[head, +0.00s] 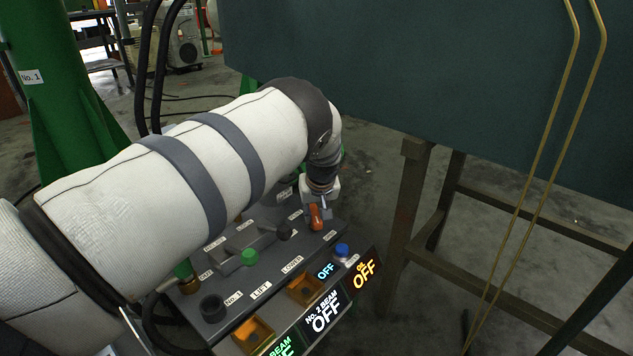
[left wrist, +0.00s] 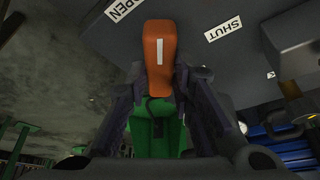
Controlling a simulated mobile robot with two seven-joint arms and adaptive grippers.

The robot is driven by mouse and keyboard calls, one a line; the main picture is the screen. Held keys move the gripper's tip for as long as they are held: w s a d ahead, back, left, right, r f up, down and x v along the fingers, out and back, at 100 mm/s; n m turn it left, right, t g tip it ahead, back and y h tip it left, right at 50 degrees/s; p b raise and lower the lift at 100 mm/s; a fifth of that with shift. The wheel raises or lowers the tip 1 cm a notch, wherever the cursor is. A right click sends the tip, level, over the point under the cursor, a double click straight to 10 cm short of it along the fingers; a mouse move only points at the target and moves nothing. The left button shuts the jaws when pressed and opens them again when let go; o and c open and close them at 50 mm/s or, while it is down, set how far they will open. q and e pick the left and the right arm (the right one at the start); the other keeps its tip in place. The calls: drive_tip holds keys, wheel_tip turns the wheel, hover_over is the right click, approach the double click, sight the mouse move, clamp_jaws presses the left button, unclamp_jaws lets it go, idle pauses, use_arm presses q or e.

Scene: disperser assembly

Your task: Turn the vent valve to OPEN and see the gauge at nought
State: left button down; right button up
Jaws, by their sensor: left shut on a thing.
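The vent valve's orange handle (head: 316,217) stands at the far end of the control panel (head: 270,272). In the left wrist view the handle (left wrist: 160,50) has a white line along it and lies between the OPEN label (left wrist: 125,8) and the SHUT label (left wrist: 223,29), nearer OPEN. My left gripper (head: 321,202) reaches down to it from above. In the left wrist view its fingers (left wrist: 160,95) are shut on the handle, one on each side. I cannot make out a gauge in either view. My right gripper is not in view.
The panel also carries a green button (head: 250,257), a blue button (head: 342,250), a black knob (head: 212,307) and lit OFF displays (head: 325,312). A brown stand (head: 408,205) and a large dark green body (head: 430,75) are close on the right. A green column (head: 65,90) stands left.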

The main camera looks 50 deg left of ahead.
use_arm(q)
drive_tip(key=n+b, duration=0.1)
drive_tip(key=n+g+b, duration=0.1)
drive_tip(key=shift+f+n+b, duration=0.3)
drive_tip(key=shift+f+n, duration=0.1)
drive_tip(key=n+g+b, duration=0.1)
drive_tip(key=n+b, duration=0.2)
drive_tip(key=shift+w+d+r+b, duration=0.1)
drive_tip(key=shift+r+b, duration=0.05)
drive_tip(key=shift+b, duration=0.2)
drive_tip(key=shift+r+n+g+b, duration=0.15)
drive_tip(key=shift+n+g+b, duration=0.4)
drive_tip(key=shift+n, duration=0.25)
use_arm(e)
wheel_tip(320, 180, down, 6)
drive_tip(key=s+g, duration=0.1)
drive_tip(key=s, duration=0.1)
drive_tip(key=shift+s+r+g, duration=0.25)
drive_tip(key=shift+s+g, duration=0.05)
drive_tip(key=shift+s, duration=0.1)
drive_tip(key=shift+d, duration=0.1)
use_arm(q)
drive_tip(key=c, duration=1.4)
unclamp_jaws()
